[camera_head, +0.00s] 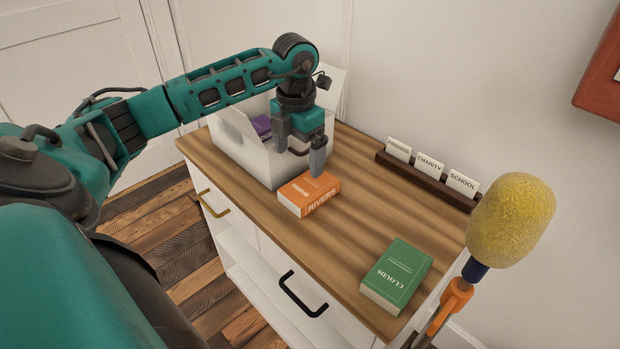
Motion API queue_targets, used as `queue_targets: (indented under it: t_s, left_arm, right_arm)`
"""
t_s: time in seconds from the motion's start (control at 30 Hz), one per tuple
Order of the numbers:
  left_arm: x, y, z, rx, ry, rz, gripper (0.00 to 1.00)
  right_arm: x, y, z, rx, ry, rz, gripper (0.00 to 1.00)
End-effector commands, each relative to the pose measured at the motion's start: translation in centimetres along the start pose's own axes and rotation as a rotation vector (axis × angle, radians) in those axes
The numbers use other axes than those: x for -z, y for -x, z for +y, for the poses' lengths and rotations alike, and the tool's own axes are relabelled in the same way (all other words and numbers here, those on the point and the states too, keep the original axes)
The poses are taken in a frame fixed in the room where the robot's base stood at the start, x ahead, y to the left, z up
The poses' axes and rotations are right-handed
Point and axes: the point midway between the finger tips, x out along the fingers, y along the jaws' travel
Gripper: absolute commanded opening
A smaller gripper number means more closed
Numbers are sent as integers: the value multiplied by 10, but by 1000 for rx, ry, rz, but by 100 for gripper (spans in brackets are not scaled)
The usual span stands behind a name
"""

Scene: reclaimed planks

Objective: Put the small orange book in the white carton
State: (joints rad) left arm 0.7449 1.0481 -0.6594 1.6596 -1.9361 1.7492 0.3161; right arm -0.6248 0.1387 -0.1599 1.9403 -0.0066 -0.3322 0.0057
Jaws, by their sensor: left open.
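The small orange book (308,194), marked RIVERS, lies flat on the wooden top in front of the white carton. The open white carton (262,163) stands at the back left of the top, with a purple book (262,127) inside it. My left gripper (305,162) is open, pointing down just above the far side of the orange book. One finger is close to the book's back edge; I cannot tell whether it touches. My arm hides part of the carton's opening. My right gripper is not in view.
A dark rack (428,181) with three label cards stands along the wall. A yellow sponge-like head (510,220) on an orange handle rises at the right.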

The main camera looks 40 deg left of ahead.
Motion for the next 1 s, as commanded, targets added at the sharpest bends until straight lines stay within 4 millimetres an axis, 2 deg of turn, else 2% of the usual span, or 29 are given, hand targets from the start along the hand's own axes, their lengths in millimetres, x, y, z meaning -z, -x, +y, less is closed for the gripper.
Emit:
queue_targets:
  t_s: [0.03,0.2,0.43,0.7,1.0]
  left_arm:
    - [1,-12,0,0,0,5,100]
    - [1,-40,0,0,-2,3,100]
    - [1,-57,0,-1,-2,3,100]
    - [2,-95,0,1,-2,1,100]
    - [2,-102,1,-1,-4,0,100]
  right_arm:
    - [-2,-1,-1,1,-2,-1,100]
    - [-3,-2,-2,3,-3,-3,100]
    - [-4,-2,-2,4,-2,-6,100]
    - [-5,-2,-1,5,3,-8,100]
    - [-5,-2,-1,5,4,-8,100]
